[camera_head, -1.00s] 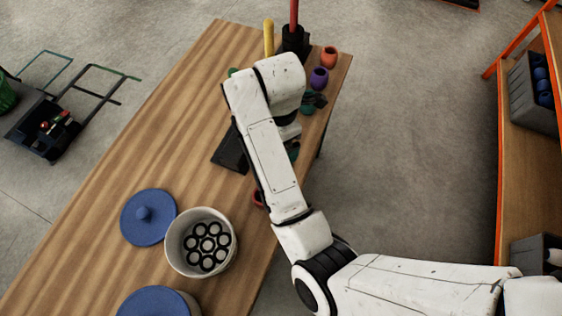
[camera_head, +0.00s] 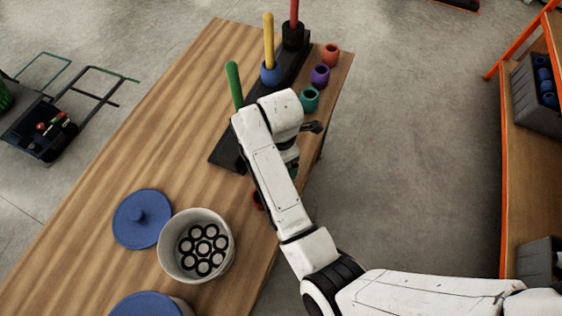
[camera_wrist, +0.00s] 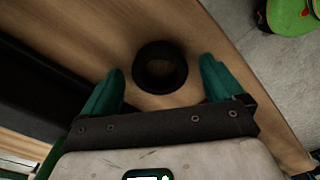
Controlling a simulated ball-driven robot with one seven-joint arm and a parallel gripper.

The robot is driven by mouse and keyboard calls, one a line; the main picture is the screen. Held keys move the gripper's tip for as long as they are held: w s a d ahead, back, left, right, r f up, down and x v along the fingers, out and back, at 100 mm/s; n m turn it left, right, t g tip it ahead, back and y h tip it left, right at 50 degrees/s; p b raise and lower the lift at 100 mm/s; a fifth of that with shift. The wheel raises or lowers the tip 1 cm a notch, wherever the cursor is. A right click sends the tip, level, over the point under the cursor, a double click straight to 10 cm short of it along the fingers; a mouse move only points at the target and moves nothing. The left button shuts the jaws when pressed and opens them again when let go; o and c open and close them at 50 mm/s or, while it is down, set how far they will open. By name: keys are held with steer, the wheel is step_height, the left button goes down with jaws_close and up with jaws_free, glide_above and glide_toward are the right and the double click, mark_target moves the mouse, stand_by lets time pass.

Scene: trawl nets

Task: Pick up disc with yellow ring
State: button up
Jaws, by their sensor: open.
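I cannot make out a disc with a yellow ring in either view. A dark, hollow round piece (camera_wrist: 160,67) stands on the wooden table in the wrist view, its colour too dim to tell. My gripper (camera_wrist: 160,78) is open, with a green finger on each side of this piece and gaps beside it. Whether the fingers are down at its height I cannot tell. In the head view my arm hides most of the gripper. A white pot (camera_head: 165,262) holds several black-rimmed discs (camera_head: 203,247) with pale centres; no yellow shows on them.
A black board (camera_head: 228,152) carries a green peg (camera_head: 234,85), a yellow peg (camera_head: 269,42) with a blue ring (camera_head: 270,73), and a red peg (camera_head: 294,12). Orange (camera_head: 331,54), purple (camera_head: 320,76) and teal (camera_head: 310,100) rings stand alongside. A blue lid (camera_head: 142,219) lies by the pot.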

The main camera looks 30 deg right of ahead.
steer(key=shift+c, duration=0.3)
steer(key=c, duration=1.1)
